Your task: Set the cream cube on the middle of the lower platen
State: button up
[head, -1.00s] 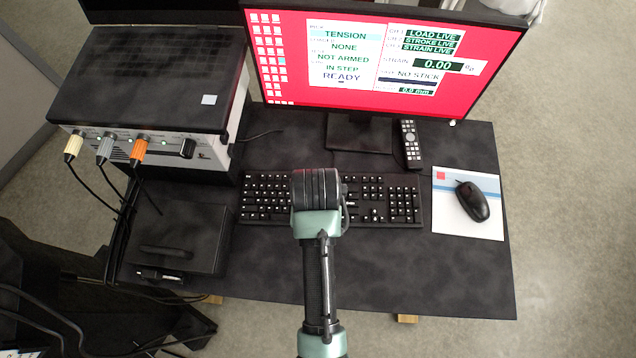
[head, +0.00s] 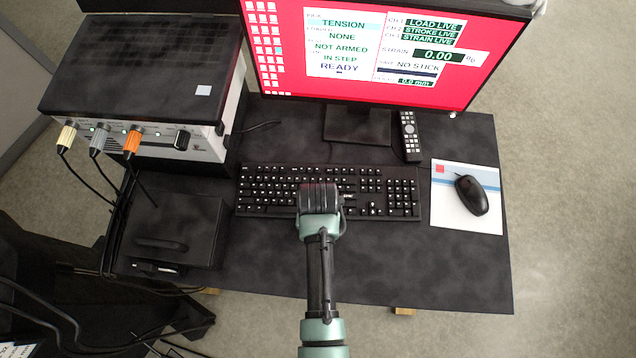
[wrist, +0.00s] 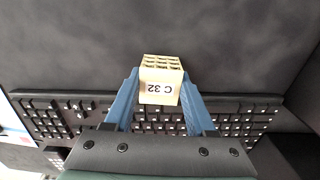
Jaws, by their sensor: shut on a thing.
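The cream cube (wrist: 161,80) shows in the wrist view, with a lattice of open cells on one face and a white label reading "C 32" on another. My gripper (wrist: 157,100) is shut on it, with one blue finger on either side. In the head view my arm reaches up the middle of the picture over the keyboard; its dark wrist end hides the fingers and the cube. The lower platen is not in view in either camera.
A black keyboard (head: 400,200) lies under my arm on the dark desk (head: 440,270). A monitor (head: 375,60), a remote (head: 410,136) and a mouse (head: 471,195) on a pad (head: 482,225) stand around it. A cabled instrument (head: 185,148) and a dark case (head: 180,225) are at left.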

jog(key=shift+f, duration=0.1)
jog(key=o, duration=1.3)
jog(key=shift+o, duration=0.2)
